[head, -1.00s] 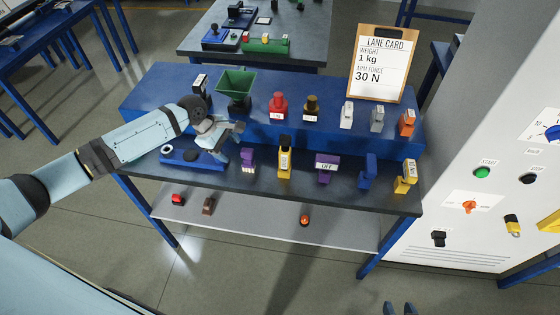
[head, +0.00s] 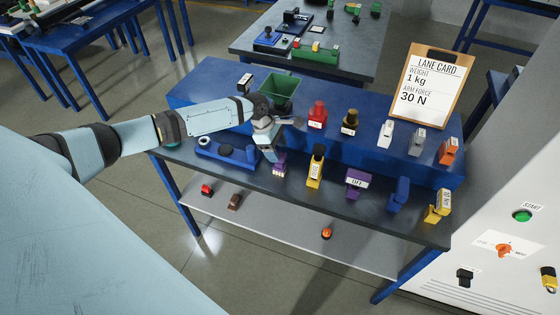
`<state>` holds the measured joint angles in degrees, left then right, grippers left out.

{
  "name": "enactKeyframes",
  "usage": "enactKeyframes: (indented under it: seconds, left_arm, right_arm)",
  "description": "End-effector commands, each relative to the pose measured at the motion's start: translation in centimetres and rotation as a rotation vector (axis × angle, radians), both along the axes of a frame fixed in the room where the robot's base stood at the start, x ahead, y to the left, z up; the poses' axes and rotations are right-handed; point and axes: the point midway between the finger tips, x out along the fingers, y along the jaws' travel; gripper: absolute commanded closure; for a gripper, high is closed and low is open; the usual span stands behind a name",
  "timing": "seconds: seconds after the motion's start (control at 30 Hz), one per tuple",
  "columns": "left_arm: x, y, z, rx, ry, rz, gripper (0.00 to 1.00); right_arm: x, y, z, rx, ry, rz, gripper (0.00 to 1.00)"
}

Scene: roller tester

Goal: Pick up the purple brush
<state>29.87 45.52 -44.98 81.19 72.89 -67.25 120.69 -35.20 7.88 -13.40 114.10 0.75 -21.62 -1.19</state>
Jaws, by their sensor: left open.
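The purple brush (head: 279,170) stands on the dark tabletop of the blue bench, at the front, just right of a blue fixture. My left gripper (head: 271,156) reaches in from the left and points down, open, right beside the brush's upper left side. Its fingers overlap the brush's upper part in the picture, and I cannot tell whether they touch it. A second purple item (head: 357,181) with a white label stands further right. My right gripper is out of view.
The blue fixture (head: 228,150) lies left of the brush. A yellow-and-black item (head: 315,168) stands close on its right. Behind, a raised blue step holds a green hopper (head: 283,88) and a red item (head: 317,114). A lower shelf (head: 285,231) holds small items.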

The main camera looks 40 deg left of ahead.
Motion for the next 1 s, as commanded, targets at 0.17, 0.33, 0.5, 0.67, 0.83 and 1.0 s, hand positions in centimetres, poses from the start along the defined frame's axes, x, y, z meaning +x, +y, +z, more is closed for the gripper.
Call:
enactKeyframes:
  seconds: [0.17, 0.33, 0.5, 0.67, 0.83, 1.0]
  left_arm:
    - [0.0, -1.2, -2.5, 0.000, 0.001, -0.002, 0.38]
    - [0.2, -1.8, -4.0, 0.000, 0.001, 0.000, 0.38]
    - [0.2, -1.8, -4.1, 0.000, 0.000, -0.001, 0.38]
    - [0.1, -1.8, -4.1, 0.000, 0.001, -0.001, 0.59]
    - [0.1, -1.8, -4.1, 0.000, 0.001, -0.001, 0.92]
    - [0.1, -1.8, -4.1, 0.000, 0.001, -0.001, 0.92]
  right_arm:
    - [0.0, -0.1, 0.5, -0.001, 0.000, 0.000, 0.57]
    - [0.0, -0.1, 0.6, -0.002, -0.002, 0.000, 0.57]
    - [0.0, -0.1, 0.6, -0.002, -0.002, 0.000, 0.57]
    - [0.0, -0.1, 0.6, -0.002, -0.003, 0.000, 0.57]
    - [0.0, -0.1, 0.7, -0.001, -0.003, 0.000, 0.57]
    - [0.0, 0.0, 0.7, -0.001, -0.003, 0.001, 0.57]
